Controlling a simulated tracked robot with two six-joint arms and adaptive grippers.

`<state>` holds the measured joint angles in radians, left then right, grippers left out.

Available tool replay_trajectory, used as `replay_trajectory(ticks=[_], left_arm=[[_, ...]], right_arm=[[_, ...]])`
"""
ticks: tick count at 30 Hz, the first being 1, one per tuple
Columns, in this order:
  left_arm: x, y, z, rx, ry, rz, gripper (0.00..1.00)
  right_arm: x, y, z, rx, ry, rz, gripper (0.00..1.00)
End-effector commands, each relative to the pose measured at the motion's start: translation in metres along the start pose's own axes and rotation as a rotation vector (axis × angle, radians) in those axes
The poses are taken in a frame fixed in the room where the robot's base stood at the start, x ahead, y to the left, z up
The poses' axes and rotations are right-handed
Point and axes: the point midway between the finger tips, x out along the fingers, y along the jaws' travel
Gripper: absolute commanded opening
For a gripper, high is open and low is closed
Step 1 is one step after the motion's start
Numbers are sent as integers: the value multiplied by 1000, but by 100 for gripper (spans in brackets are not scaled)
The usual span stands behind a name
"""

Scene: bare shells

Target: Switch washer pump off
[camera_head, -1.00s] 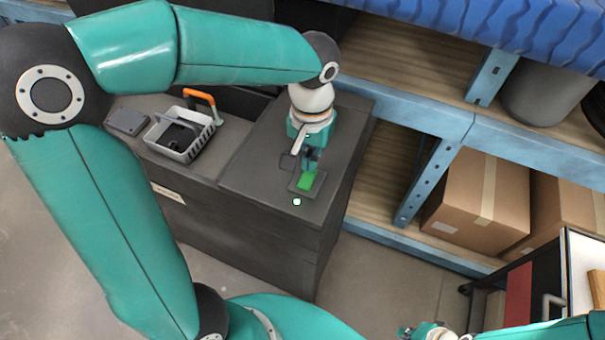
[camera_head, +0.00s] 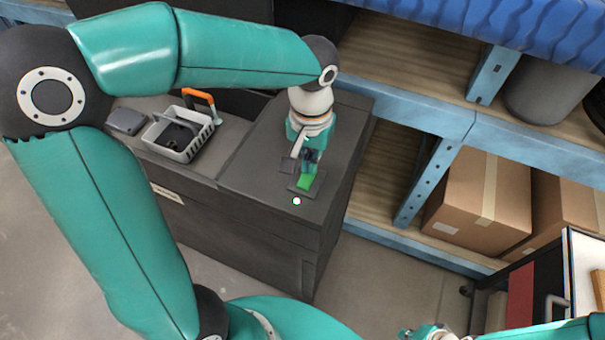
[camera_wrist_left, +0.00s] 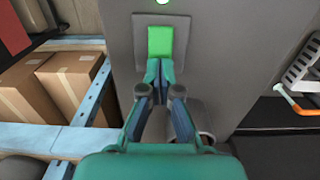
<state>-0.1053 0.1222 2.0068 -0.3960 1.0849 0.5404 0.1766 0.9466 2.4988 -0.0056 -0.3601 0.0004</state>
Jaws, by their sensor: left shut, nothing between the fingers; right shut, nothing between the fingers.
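The washer pump switch is a green rocker (camera_head: 306,182) on a dark square plate on top of the dark cabinet (camera_head: 250,170). A small round light (camera_head: 296,201) beside it glows pale green-white. In the left wrist view the green rocker (camera_wrist_left: 160,42) and the lit lamp (camera_wrist_left: 162,2) also show. My left gripper (camera_head: 308,168) is shut and empty, its fingertips (camera_wrist_left: 158,68) at the rocker's near edge; I cannot tell whether they touch it. My right gripper (camera_head: 404,333) is at the bottom edge, shut and mostly cut off.
A blue-framed shelf (camera_head: 440,118) with cardboard boxes (camera_head: 475,200) stands to the right. A dark cart with a red panel (camera_head: 518,298) is at lower right.

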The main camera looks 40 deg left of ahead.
Motion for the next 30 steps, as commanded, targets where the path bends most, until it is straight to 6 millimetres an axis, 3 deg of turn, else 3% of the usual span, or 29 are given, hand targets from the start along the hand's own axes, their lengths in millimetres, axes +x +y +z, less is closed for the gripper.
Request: replay_trajectory(ticks=[21, 30], left_arm=[[12, 0, 0, -1, -1, 0, 0], [-2, 0, 0, -1, -1, 0, 0]], right_arm=[[9, 3, 0, 0, 0, 0, 0], [-2, -1, 0, 0, 0, 0, 0]])
